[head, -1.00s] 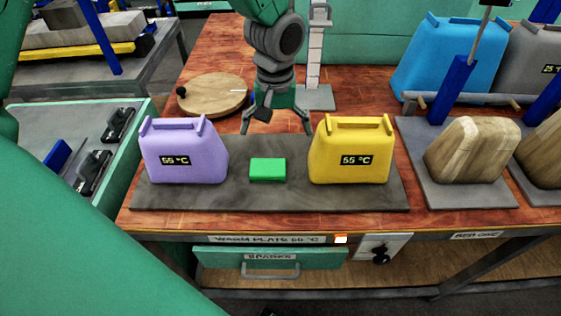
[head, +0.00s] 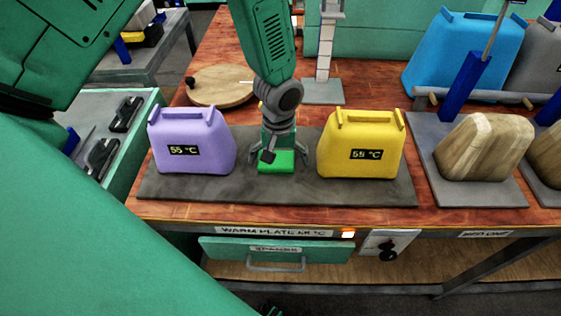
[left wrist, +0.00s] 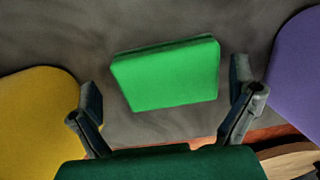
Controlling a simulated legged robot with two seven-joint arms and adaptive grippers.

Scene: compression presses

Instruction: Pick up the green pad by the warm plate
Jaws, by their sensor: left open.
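The green pad (head: 277,163) lies on the grey warm plate (head: 330,193), between a purple block (head: 190,142) and a yellow block (head: 361,145), each showing 55 °C. My left gripper (head: 277,158) reaches down over the pad from behind, its fingers spread wide. In the left wrist view the pad (left wrist: 167,75) lies ahead of the fingertips, and the gripper (left wrist: 168,95) is open with nothing between the fingers touching it. The front part of the pad shows; the gripper hides its back in the head view.
The purple and yellow blocks stand close on either side of the gripper. A round wooden board (head: 222,86) lies behind. At the right stand a blue block (head: 462,60) and a wooden block (head: 484,147) on a grey base. The plate's front strip is clear.

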